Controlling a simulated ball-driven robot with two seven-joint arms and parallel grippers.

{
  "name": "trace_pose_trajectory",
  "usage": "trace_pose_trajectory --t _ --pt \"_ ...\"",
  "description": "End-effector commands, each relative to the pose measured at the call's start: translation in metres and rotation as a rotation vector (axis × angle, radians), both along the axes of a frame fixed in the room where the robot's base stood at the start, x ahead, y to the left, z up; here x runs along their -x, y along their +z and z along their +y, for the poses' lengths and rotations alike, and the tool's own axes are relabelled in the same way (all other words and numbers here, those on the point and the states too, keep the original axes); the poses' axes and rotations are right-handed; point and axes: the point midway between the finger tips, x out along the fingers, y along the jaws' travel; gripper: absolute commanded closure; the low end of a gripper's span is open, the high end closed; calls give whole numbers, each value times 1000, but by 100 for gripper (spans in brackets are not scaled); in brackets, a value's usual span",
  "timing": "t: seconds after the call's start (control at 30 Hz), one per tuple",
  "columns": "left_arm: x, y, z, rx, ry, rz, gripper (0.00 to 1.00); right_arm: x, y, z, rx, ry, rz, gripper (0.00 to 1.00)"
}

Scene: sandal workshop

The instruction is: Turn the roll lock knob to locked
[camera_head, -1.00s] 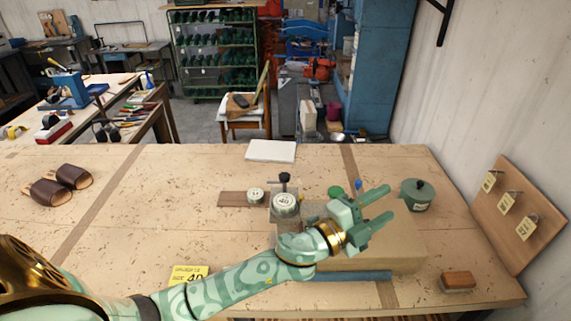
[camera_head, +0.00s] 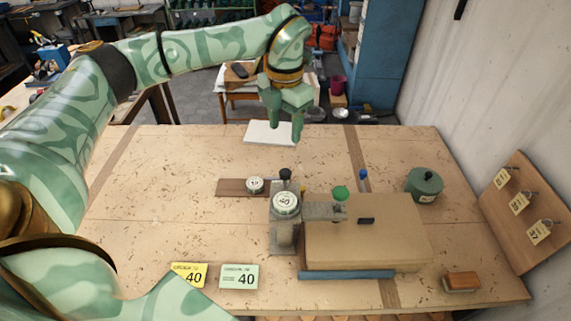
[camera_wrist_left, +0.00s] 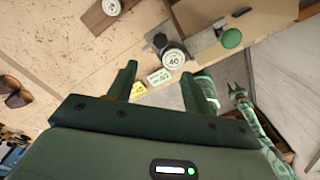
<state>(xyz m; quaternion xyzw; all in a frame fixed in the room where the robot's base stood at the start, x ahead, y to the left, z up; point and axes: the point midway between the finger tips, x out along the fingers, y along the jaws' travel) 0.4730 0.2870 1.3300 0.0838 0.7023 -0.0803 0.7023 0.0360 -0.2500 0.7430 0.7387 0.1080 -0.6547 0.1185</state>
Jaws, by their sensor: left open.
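The roller fixture (camera_head: 284,232) stands on the bench with a round dial marked 40 (camera_head: 286,201) on top. A black knob (camera_head: 285,174) rises behind the dial. A green knob (camera_head: 340,192) sits to its right, and a blue-topped knob (camera_head: 363,178) stands farther right. No label shows which one is the roll lock knob or its setting. My left gripper (camera_head: 286,126) is open and empty, pointing down above the white sheet at the bench's back, apart from the knobs. In the left wrist view, the dial (camera_wrist_left: 173,58) and green knob (camera_wrist_left: 231,38) lie beyond my open fingers.
A cardboard-coloured block (camera_head: 370,238) fills the area right of the fixture. Size cards (camera_head: 239,277) lie in front. A green lidded pot (camera_head: 424,185), a brush (camera_head: 461,282) and a tag board (camera_head: 520,210) are at the right. The bench's left side is mostly clear.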

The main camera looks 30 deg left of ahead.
Motion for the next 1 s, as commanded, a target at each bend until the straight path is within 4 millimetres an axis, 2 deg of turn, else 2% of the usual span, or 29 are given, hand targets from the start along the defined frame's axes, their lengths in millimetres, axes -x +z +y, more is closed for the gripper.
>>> trace_pose_trajectory --t 0.3,0.5,0.7,0.97,1.0 --pt "1 -81 -1 2 -1 6 50 2 11 -4 5 2 3 64" --pt "1 -118 -1 3 -2 3 50 1 15 -4 6 2 1 64" --pt "0 -134 -1 3 -3 0 50 0 17 -4 6 2 0 64" --pt "0 -136 -1 3 -3 0 50 -1 17 -4 5 2 -2 64" --pt "0 -136 -1 3 -3 0 58 -1 17 -4 5 2 -2 64"
